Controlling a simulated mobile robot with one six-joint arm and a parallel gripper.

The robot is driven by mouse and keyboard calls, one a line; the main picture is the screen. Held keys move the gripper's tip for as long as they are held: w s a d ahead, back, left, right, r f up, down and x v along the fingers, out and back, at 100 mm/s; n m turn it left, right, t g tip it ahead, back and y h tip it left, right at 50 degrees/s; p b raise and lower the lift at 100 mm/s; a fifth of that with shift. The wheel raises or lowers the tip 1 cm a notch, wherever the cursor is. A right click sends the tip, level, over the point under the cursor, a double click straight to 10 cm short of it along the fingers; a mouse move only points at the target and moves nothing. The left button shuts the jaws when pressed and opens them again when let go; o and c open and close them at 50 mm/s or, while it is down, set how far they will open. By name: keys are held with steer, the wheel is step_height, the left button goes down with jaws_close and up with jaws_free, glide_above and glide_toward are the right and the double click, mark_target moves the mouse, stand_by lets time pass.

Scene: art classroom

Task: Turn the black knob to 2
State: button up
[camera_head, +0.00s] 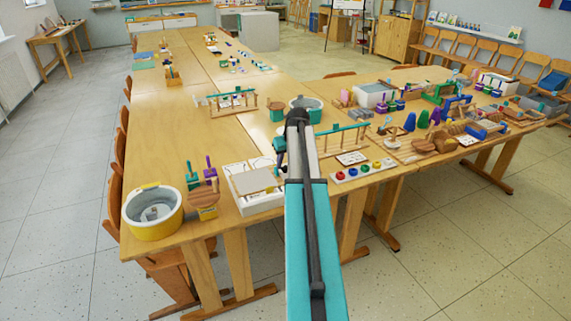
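My arm reaches over the near edge of the table, in the middle of the head view. Its end, with my gripper (279,168), is beside a white box with a grey top plate (258,181). The gripper is small and partly hidden by my arm, so I cannot tell whether it is open or shut. I cannot make out a black knob with certainty. The front right of the white box is close to my arm and partly covered by it.
A yellow round tub (153,211) and a wooden block with coloured tools (203,198) stand left of the box. A white board with coloured knobs (363,171) lies to the right. Bare tabletop (165,120) is free at the back left.

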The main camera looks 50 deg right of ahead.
steer(key=shift+w+f, duration=0.2)
steer(key=shift+f, duration=0.4)
steer(key=shift+d, duration=0.1)
steer(key=c, duration=0.6)
steer(key=shift+c, duration=0.9)
